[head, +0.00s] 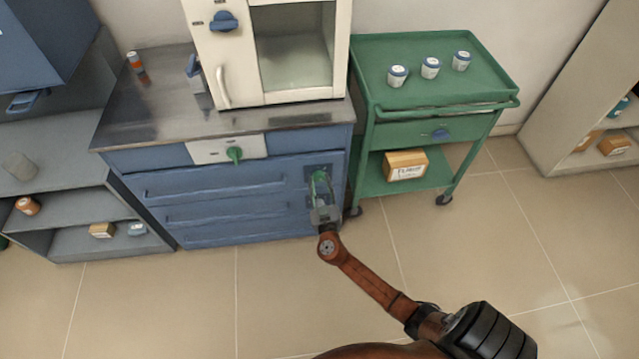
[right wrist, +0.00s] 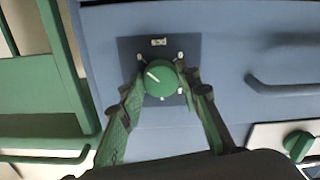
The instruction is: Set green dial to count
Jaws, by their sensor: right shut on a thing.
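The green dial (right wrist: 160,77) sits on a dark square plate (right wrist: 128,47) on the blue cabinet front. In the right wrist view, its white pointer line slants to the upper left. Small pale marks surround it, too small to read. My right gripper (right wrist: 163,84) is shut on the dial, with one green finger on each side. In the head view my right gripper (head: 319,180) reaches the right side of the blue cabinet (head: 215,205) and mostly hides the dial. My left gripper is not in view.
Another green knob (head: 235,154) is on a white panel to the left. A cream furnace (head: 225,50) with a blue knob stands on the counter. A green cart (head: 400,125) with several jars stands close on the right. The floor in front is clear.

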